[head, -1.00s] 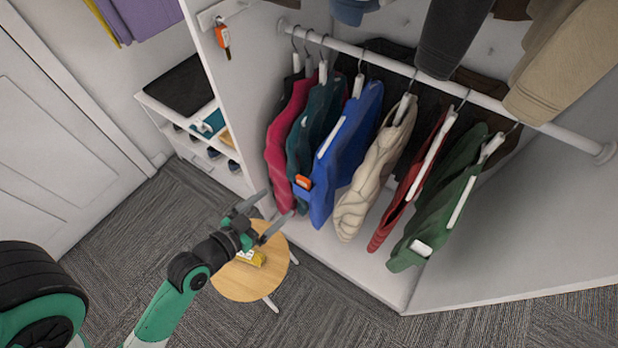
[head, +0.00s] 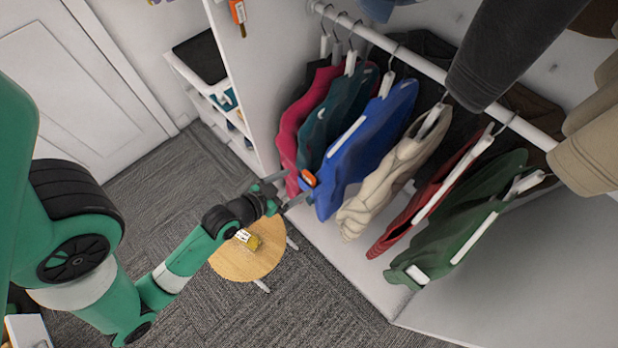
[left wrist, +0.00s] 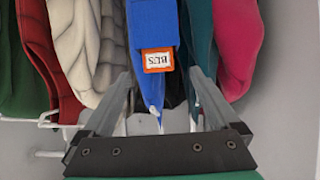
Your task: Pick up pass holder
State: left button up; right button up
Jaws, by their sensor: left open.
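The pass holder (head: 308,178) is a small orange case hanging in front of the blue and teal garments on the rail. In the left wrist view the pass holder (left wrist: 158,61) shows a white label with dark, upside-down lettering that looks like "BUS". My left gripper (head: 292,187) is open and empty, close to the pass holder in the head view. In the left wrist view the left gripper (left wrist: 162,76) has its two fingers apart, with the pass holder between or just beyond the fingertips. No contact shows. My right gripper is not in view.
Garments hang closely on the white rail (head: 410,62), including a blue one (head: 365,140) and a crimson one (head: 297,125). A round wooden stool (head: 232,264) holds a yellow item (head: 249,240) below my arm. Another orange tag (head: 238,11) hangs on the closet's side panel.

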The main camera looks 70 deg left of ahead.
aim_at(307, 178)
pick_arm(q)
jog(key=b+x, duration=0.2)
jog(key=x, duration=0.3)
jog(key=shift+w, duration=0.25)
jog(key=shift+d, duration=0.1)
jog(key=c, duration=1.4)
